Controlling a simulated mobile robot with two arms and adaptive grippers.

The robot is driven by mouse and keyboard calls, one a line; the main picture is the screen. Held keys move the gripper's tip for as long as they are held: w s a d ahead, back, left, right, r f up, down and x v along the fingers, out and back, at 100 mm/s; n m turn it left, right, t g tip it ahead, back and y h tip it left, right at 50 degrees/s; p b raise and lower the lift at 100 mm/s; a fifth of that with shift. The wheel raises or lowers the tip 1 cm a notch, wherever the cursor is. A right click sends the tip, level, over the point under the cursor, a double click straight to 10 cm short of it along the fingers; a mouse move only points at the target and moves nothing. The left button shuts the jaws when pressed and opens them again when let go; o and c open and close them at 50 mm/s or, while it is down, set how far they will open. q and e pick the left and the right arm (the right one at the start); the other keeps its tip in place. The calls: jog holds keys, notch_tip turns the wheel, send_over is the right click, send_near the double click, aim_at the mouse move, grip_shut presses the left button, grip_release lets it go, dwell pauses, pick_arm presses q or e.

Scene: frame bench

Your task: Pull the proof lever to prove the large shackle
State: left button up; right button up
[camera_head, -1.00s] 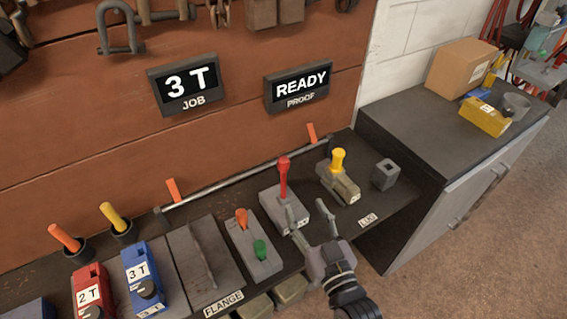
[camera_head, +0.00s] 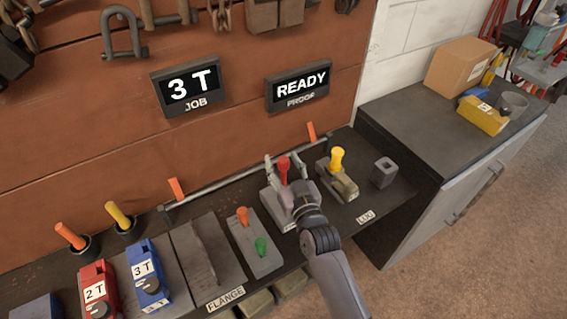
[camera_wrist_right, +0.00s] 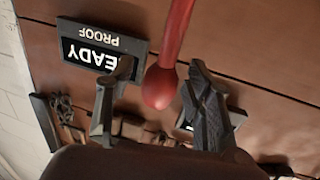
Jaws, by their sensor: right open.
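The red lever (camera_head: 284,168) stands upright from its grey base (camera_head: 284,213) on the bench, left of the yellow-handled block. My right gripper (camera_head: 285,164) is open, with its two fingers on either side of the lever's upper part. In the right wrist view the red lever (camera_wrist_right: 168,75) runs between the open fingers (camera_wrist_right: 155,100); I see no finger closed on it. The proof display (camera_head: 299,85) reads READY and the job display (camera_head: 186,85) reads 3 T. A large shackle (camera_head: 122,35) hangs at the upper left; I cannot tell whether it is the task's shackle. My left gripper is out of view.
A yellow-handled block (camera_head: 337,174) stands close right of the lever. Red (camera_head: 97,290) and blue (camera_head: 148,275) tools stand further left. A bar (camera_head: 235,174) runs behind along the wall.

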grip_shut()
dwell(0.6)
